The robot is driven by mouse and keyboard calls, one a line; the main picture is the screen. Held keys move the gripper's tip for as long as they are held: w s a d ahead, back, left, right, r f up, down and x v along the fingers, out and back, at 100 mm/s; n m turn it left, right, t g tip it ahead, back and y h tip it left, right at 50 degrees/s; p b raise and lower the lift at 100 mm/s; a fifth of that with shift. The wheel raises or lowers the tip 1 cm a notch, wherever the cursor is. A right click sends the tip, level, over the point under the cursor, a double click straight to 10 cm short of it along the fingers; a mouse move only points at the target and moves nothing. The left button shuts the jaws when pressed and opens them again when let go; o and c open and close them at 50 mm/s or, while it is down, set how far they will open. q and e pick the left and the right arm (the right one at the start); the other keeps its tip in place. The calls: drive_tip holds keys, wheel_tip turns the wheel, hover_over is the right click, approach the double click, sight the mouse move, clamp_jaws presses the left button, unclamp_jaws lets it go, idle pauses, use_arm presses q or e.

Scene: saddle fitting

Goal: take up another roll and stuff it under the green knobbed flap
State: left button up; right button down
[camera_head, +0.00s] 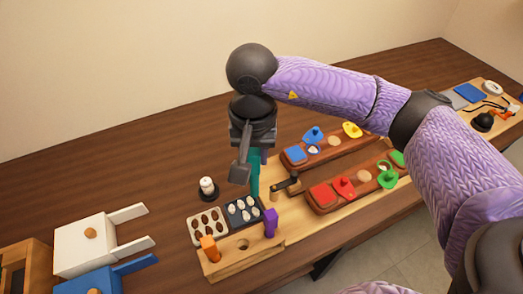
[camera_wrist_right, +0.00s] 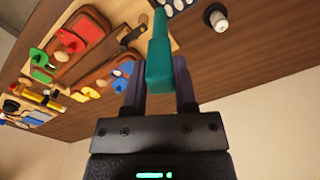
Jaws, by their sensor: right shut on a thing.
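My right gripper (camera_head: 257,153) is shut on a teal bar-shaped tool (camera_head: 254,178), held upright above the table near the trays. In the wrist view the teal tool (camera_wrist_right: 160,62) sits between the two fingers. White rolls (camera_head: 243,209) lie in a dark tray (camera_head: 228,221); brown oval pieces (camera_head: 206,226) lie in a pale tray next to it. The green knobbed flap (camera_head: 388,175) is on the front brown board, near its right end. It also shows in the wrist view (camera_wrist_right: 40,58). Whether anything lies under it, I cannot tell. My left gripper is not in view.
A wooden stand (camera_head: 222,271) in front of the trays holds an orange and a purple tool. A back board (camera_head: 325,154) carries blue and yellow flaps. A white candle-like piece (camera_head: 207,186) stands left of the gripper. The table's left back is clear.

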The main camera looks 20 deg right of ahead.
use_arm(q)
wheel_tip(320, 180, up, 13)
drive_tip(key=p, duration=1.1)
use_arm(e)
wheel_tip(320, 180, up, 9)
drive_tip(key=w+a+m, duration=0.2)
drive_tip(key=m, duration=0.5)
use_arm(q)
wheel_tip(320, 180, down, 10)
drive_tip(key=b, duration=1)
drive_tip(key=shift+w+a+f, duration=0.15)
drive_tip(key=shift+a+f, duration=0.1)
use_arm(e)
wheel_tip(320, 180, down, 19)
drive_tip(key=shift+s, duration=0.15)
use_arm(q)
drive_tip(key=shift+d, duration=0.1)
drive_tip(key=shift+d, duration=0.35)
use_arm(e)
drive_tip(key=shift+s+a, duration=0.1)
drive_tip(key=shift+a, duration=0.1)
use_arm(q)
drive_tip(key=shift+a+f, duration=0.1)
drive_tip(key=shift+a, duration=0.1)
